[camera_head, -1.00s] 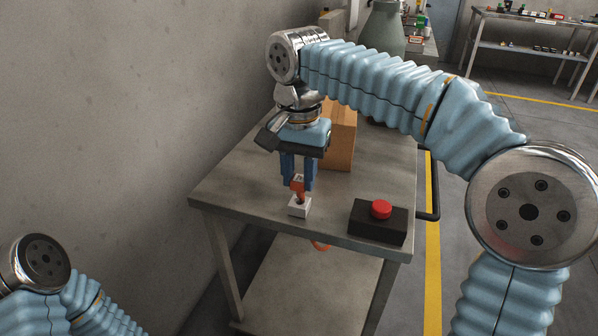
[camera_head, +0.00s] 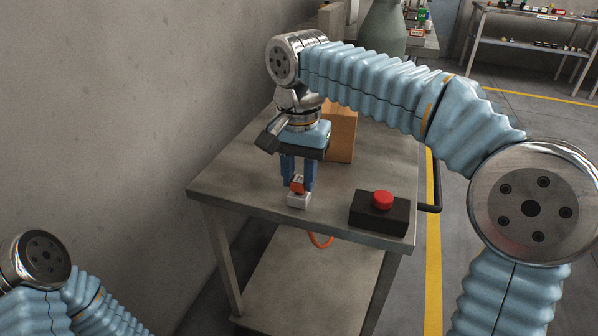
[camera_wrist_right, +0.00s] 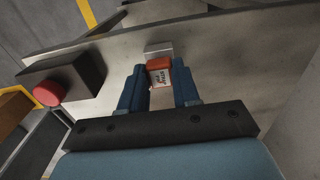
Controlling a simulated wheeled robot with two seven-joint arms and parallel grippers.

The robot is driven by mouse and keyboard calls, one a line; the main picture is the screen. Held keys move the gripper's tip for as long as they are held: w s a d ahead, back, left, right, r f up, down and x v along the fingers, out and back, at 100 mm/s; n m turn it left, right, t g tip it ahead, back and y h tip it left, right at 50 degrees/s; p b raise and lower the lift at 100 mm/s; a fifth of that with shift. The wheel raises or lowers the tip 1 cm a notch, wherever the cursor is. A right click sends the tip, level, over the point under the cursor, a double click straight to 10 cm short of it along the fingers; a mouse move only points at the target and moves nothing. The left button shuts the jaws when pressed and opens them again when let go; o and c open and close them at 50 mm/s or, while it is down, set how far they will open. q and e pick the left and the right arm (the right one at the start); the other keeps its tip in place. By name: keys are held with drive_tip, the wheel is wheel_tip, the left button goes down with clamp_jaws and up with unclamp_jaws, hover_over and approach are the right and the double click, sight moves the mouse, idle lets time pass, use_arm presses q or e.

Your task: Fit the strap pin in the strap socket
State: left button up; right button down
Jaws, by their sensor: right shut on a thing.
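The strap pin (camera_head: 298,185) is a small orange-red piece with a white label. My right gripper (camera_head: 299,187) is shut on it, with blue fingers on either side. It also shows in the right wrist view (camera_wrist_right: 160,75). The strap socket (camera_head: 299,200) is a small pale block near the table's front edge, and it shows behind the pin in the right wrist view (camera_wrist_right: 158,48). The pin is right at the top of the socket; I cannot tell how deep it sits. An orange strap (camera_head: 321,240) hangs below the table edge. My left gripper is out of view.
A black box with a red button (camera_head: 382,200) stands right of the socket on the grey table (camera_head: 235,185). A cardboard box (camera_head: 341,135) stands behind the gripper. A wall (camera_head: 120,110) runs along the left.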

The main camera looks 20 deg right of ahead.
sight(299, 180)
drive_tip(key=shift+f, duration=0.45)
drive_tip(key=c, duration=0.7)
unclamp_jaws()
drive_tip(key=shift+c, duration=0.2)
drive_tip(key=shift+r, duration=0.1)
wheel_tip(299, 180, up, 14)
drive_tip(key=p, duration=0.3)
drive_tip(key=shift+p, duration=0.4)
